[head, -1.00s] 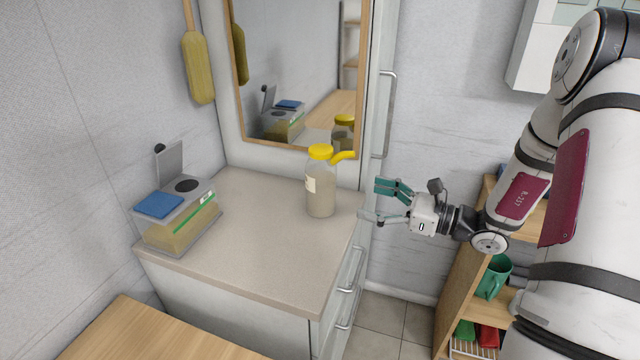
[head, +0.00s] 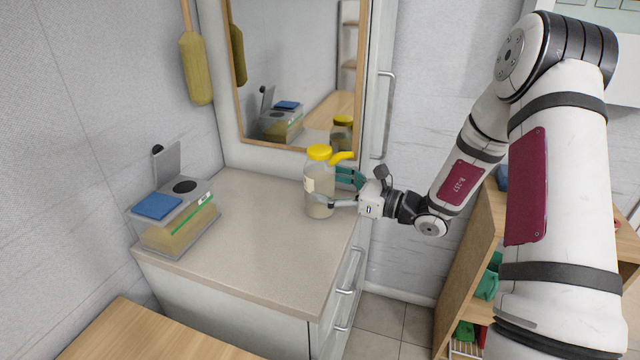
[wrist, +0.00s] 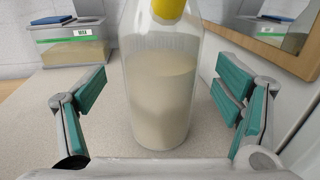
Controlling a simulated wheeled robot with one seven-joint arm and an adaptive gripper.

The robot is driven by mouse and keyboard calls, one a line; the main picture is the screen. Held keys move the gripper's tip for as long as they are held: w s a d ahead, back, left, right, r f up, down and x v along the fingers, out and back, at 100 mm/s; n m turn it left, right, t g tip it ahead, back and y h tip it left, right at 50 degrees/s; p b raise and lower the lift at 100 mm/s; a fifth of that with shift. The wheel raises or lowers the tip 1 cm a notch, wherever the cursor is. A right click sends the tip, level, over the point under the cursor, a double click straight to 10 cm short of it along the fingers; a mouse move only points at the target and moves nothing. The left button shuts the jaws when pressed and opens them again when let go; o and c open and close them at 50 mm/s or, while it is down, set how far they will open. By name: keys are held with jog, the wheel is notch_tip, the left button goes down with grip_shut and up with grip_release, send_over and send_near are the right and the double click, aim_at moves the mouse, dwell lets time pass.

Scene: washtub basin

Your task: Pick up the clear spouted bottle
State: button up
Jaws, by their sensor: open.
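The clear spouted bottle (head: 319,184) stands upright near the right end of the counter, with a yellow lid and a yellow spout pointing right. It holds a cloudy pale liquid. My gripper (head: 337,189) is at its right side, with teal-padded fingers open and reaching along the bottle. In the wrist view the bottle (wrist: 160,85) stands between the open fingers (wrist: 160,105), with visible gaps on both sides. Its top is cut off in that view.
A clear bin with a yellowish content and blue item (head: 178,225) stands at the counter's left. A wood-framed mirror (head: 300,80) rises behind the bottle. The counter's middle (head: 250,240) is clear. A wooden shelf (head: 462,265) stands at the right.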

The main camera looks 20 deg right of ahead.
jog(key=x, duration=0.2)
jog(key=shift+w+a, duration=0.25)
jog(key=shift+w, duration=0.05)
jog(key=shift+r, duration=0.1)
jog(key=c, duration=1.5)
